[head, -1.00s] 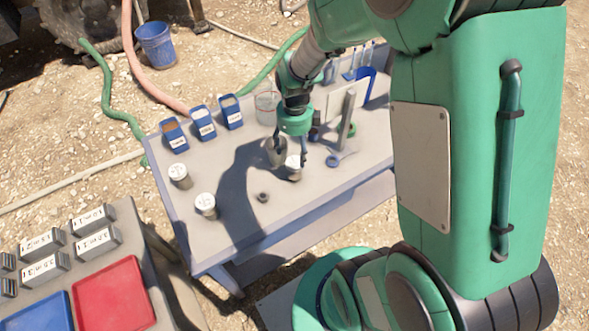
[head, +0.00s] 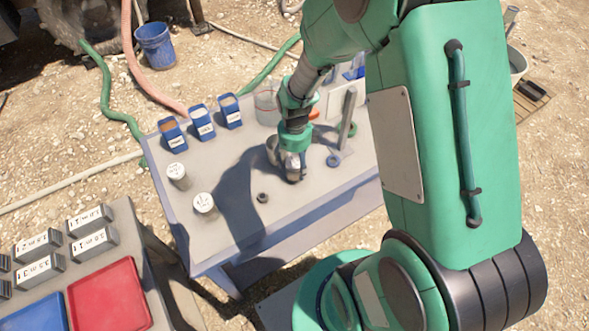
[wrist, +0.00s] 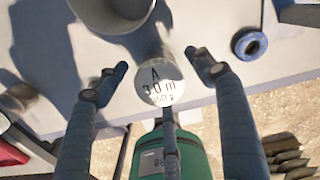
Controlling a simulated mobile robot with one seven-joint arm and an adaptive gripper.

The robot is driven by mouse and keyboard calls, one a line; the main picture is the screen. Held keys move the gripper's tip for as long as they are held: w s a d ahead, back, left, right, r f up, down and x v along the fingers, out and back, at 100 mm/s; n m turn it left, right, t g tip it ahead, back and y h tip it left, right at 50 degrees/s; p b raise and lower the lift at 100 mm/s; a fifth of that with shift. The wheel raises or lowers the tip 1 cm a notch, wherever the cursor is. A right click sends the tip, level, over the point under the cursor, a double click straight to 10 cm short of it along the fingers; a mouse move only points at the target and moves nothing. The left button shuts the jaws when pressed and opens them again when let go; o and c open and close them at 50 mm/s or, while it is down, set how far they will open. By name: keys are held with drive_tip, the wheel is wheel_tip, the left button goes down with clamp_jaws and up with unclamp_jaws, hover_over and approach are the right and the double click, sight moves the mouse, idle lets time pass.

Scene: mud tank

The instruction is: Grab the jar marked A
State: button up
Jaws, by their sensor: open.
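The jar marked A (wrist: 160,84) stands upright on the table in the wrist view. Its white round lid reads "A", "3.0 m" and "150 g". My gripper (wrist: 158,76) is open, with one finger on each side of the lid and a gap visible on both sides. In the head view, my gripper (head: 293,174) is low over the table and mostly hides this jar. Two other white-lidded jars (head: 178,172) (head: 203,204) stand to the left; their lid marks are too small to read there.
A grey metal cup (wrist: 112,8) stands close beyond jar A. Several blue containers (head: 201,123) line the table's back left.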

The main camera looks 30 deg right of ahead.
sight(295, 172)
drive_tip(key=shift+w+f+b, duration=0.1)
drive_tip(key=shift+f+b, duration=0.8)
drive_tip(key=shift+f, duration=1.75)
drive_tip(key=c, duration=1.6)
drive_tip(key=shift+o, duration=0.2)
drive_tip(key=shift+r, duration=0.1)
